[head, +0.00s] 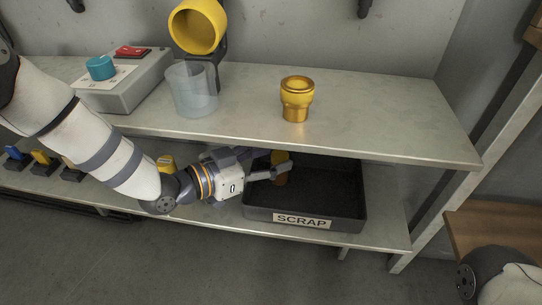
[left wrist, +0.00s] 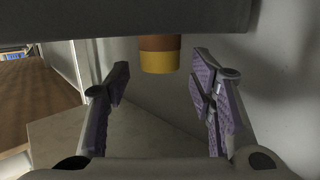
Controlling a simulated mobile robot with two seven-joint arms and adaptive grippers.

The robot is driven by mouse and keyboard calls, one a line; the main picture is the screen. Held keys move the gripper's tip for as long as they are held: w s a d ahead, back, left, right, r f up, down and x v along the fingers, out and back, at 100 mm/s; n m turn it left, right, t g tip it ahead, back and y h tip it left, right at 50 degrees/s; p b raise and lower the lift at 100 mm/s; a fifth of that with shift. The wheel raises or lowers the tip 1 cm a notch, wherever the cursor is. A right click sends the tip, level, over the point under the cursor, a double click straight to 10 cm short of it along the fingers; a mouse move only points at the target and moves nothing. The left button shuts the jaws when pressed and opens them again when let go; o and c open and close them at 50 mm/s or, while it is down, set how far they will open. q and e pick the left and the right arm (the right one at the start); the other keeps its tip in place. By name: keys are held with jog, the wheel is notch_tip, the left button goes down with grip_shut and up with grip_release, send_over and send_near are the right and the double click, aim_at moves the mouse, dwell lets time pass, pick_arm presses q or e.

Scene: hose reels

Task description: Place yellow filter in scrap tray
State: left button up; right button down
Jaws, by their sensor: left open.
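The yellow filter appears to be the yellow-orange cylinder (head: 279,160) at the left end of the black scrap tray (head: 302,222) on the lower shelf; its lower part is partly hidden by my gripper. In the left wrist view a yellow and orange-brown cylinder (left wrist: 160,60) shows beyond and between the fingertips, partly cut off by a dark band. My left gripper (head: 284,170) reaches over the tray's left wall. Its fingers are open, with a gap to the cylinder in the left wrist view (left wrist: 161,83). My right gripper is out of view.
The upper shelf (head: 380,115) overhangs the tray's back. It bears a gold cup-shaped fitting (head: 297,100), a clear cup (head: 190,92) and a grey control box (head: 128,82). Another yellow piece (head: 167,162) lies behind my left arm. A wooden surface (head: 490,228) stands at right.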

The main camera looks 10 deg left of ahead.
pick_arm(q)
jog(key=p+v, duration=0.2)
jog(key=v, duration=0.9)
jog(key=shift+s+a, duration=0.25)
jog(key=shift+a, duration=0.05)
